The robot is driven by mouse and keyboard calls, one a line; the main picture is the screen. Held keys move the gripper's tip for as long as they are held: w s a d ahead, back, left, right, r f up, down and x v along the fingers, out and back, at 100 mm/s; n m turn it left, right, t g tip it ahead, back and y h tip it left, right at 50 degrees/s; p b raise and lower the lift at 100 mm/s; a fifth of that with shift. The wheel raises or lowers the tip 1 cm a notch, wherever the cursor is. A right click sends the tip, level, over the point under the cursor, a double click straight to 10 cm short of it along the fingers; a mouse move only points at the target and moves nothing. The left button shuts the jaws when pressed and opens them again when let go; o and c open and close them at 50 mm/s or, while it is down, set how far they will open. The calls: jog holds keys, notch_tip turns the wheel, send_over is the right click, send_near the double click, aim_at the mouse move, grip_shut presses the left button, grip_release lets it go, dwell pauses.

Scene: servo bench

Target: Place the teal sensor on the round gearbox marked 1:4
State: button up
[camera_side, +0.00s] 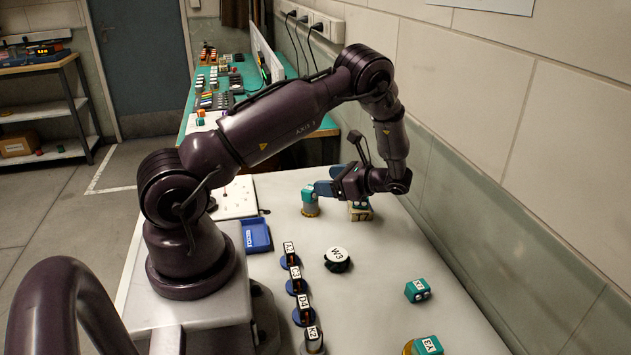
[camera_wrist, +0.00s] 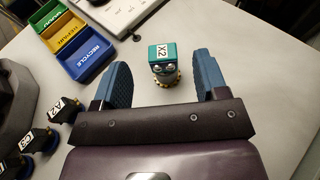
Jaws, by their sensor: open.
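A teal sensor labelled X2 (camera_wrist: 162,54) stands upright on a round yellow-gold base (camera_wrist: 168,78) in the wrist view. It also shows in the side view (camera_side: 309,193), on a round base (camera_side: 310,210). My gripper (camera_wrist: 160,62) is open, with its blue fingers to either side of the sensor and clear gaps between. In the side view my gripper (camera_side: 322,188) is low over the table, close beside the sensor. Other teal blocks are X1 (camera_side: 417,291) and X3 (camera_side: 428,345), the latter beside or on a gold round part. No 1:4 mark is readable.
A tan part (camera_side: 360,212) stands below my wrist. A round black part marked W3 (camera_side: 337,255) and a row of labelled parts on blue discs (camera_side: 297,286) stand nearer. Bins, including a blue one (camera_wrist: 90,56), lie left.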

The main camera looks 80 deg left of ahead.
jog(key=w+d+r+n+t+h, duration=0.3)
jog(key=w+d+r, duration=0.2)
jog(key=d+r, duration=0.55)
jog(key=s+d+r+n+t+h, duration=0.5)
jog(key=s+d+r+t, duration=0.7)
jog(key=d, duration=0.5)
notch_tip(320, 180, up, 4)
jog(key=shift+s+d+f+t+h, duration=0.3)
jog(key=shift+s+t+h, duration=0.1)
jog(key=shift+s+h, duration=0.75)
